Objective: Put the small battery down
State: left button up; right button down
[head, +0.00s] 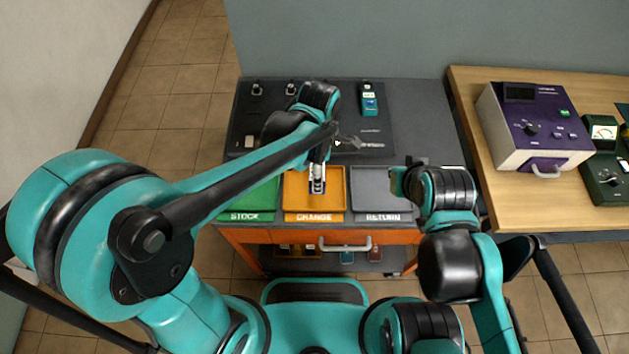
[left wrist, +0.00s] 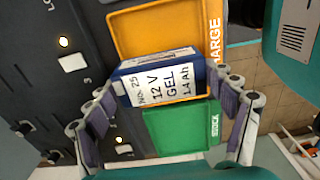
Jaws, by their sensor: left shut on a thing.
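The small battery (left wrist: 165,83) is a blue block with a white label reading "12 V GEL 1.4 Ah", seen in the left wrist view. My left gripper (left wrist: 166,108) is shut on it, one finger at each side. In the head view my left gripper (head: 317,185) points down over the orange CHARGE tray (head: 331,211); the battery is not clear there. In the wrist view the battery overlaps the edges of the CHARGE and green STOCK trays (left wrist: 185,128); I cannot tell its height above them. My right gripper (head: 404,178) is by the grey RETURN tray (head: 381,207); its fingers are unclear.
Behind the trays is a dark panel (head: 239,138) with several sockets and a teal handheld device (head: 369,100). To the right a wooden table (head: 500,205) carries a purple and white instrument (head: 535,130) and a dark green meter (head: 603,165). The RETURN tray looks empty.

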pick_arm(q)
jog(key=shift+s+a+f, duration=0.35)
jog(key=shift+a+f, duration=0.05)
jog(key=shift+f+b, duration=0.9)
jog(key=shift+f, duration=1)
jog(key=shift+f, duration=0.15)
jog(key=o, duration=1.6)
jog(key=shift+o, duration=0.2)
